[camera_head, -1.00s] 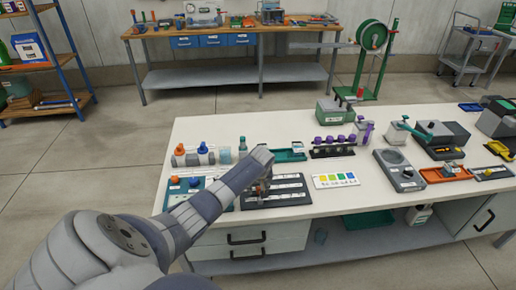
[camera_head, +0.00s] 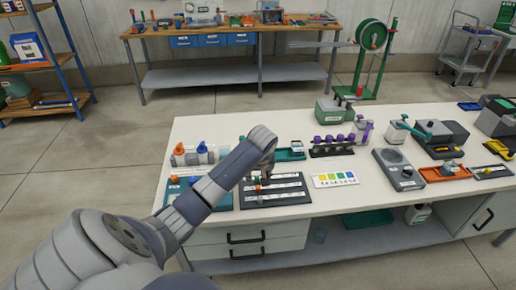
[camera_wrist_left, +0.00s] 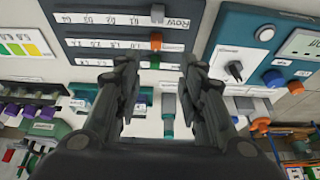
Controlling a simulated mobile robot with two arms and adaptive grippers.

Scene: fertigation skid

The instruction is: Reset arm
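My left gripper (camera_head: 263,174) is above the back left part of a dark panel (camera_head: 300,196) with white labelled strips, on the white bench. In the left wrist view the fingers of this gripper (camera_wrist_left: 158,78) are spread apart with nothing between their tips. The dark panel (camera_wrist_left: 95,25) lies past the fingertips there, with a small orange piece (camera_wrist_left: 156,41) on one strip. A grey and teal tube (camera_wrist_left: 168,108) shows in the gap between the fingers, lower down. My right gripper is in neither view.
A teal panel with knobs (camera_wrist_left: 250,45) lies beside the dark panel. A rack of purple-capped bottles (camera_head: 333,149), a colour chart (camera_head: 335,180) and a grey scale (camera_head: 398,169) stand on the white bench (camera_head: 325,206). Bare bench top shows at the front, right of the dark panel.

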